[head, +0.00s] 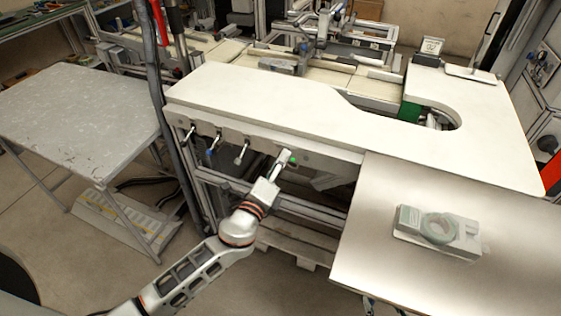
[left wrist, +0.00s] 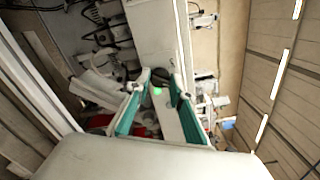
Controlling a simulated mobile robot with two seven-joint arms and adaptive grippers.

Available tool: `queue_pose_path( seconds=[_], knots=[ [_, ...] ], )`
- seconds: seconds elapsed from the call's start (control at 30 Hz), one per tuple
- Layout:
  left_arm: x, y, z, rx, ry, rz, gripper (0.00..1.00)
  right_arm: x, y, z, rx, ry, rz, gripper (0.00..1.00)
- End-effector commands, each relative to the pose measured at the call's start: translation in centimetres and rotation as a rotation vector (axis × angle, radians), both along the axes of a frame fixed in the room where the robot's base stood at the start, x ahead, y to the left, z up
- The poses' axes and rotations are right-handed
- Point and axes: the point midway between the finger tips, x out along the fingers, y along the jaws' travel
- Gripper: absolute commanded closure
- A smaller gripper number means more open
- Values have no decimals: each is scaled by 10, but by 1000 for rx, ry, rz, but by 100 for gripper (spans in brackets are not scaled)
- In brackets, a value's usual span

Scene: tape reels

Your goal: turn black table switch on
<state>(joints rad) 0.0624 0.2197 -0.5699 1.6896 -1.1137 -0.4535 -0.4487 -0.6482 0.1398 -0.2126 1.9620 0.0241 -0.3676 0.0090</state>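The white table's front edge carries a row of small levers. The leftmost lever (head: 190,132) looks dark-tipped, the second lever (head: 213,144) has a bluish tip, and the third lever (head: 241,153) is pale. A green light (head: 293,160) glows on the edge panel, right beside my left gripper (head: 283,158). In the left wrist view, my left gripper (left wrist: 161,78) has teal-lined fingers standing apart, with the green light (left wrist: 157,91) showing between them. I see nothing held. Contact with the panel cannot be told. I cannot tell which control is the black switch. My right gripper is not in view.
The white table (head: 270,105) stands ahead. A metal table (head: 80,105) is at left. A lower surface (head: 375,235) at right holds a box with a pale green tape reel (head: 438,226). Dark cables (head: 155,90) hang left of the levers.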

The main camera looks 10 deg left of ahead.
Motion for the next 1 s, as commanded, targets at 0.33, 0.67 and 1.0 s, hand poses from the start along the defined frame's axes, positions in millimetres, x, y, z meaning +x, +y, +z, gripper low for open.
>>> queue_pose_path(
  seconds=[0.33, 0.67, 1.0],
  knots=[
    [0, 0, 0, -1, 1, 0, 61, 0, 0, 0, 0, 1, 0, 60],
    [-30, 5, -2, -1, 4, -1, 61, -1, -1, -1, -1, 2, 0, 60],
    [-94, 18, -1, -1, 3, 0, 61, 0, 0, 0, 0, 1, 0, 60]
  ],
)
